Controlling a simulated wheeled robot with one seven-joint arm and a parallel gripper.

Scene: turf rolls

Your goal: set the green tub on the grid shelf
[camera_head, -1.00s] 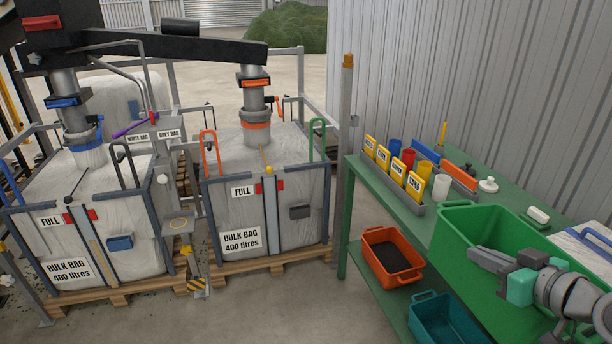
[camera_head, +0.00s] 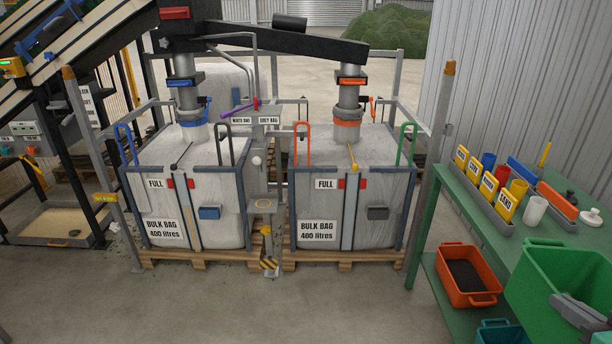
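The green tub (camera_head: 548,272) is at the lower right, cut off by the right edge. It overlaps the front edge of the green bench in the picture. I cannot tell whether it rests there or is held clear. Part of my gripper (camera_head: 583,312) shows in front of the tub's near side, with a grey finger against or close to it. The rest of my gripper is out of the picture, so its grip is hidden. I cannot make out a grid shelf here.
The green bench (camera_head: 470,192) carries labelled yellow holders, cups and a white cup (camera_head: 535,210). An orange tub (camera_head: 468,275) and a teal tub (camera_head: 500,334) sit below. Two bulk bags (camera_head: 200,205) stand on pallets, a post (camera_head: 430,170) beside them. The concrete floor in front is clear.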

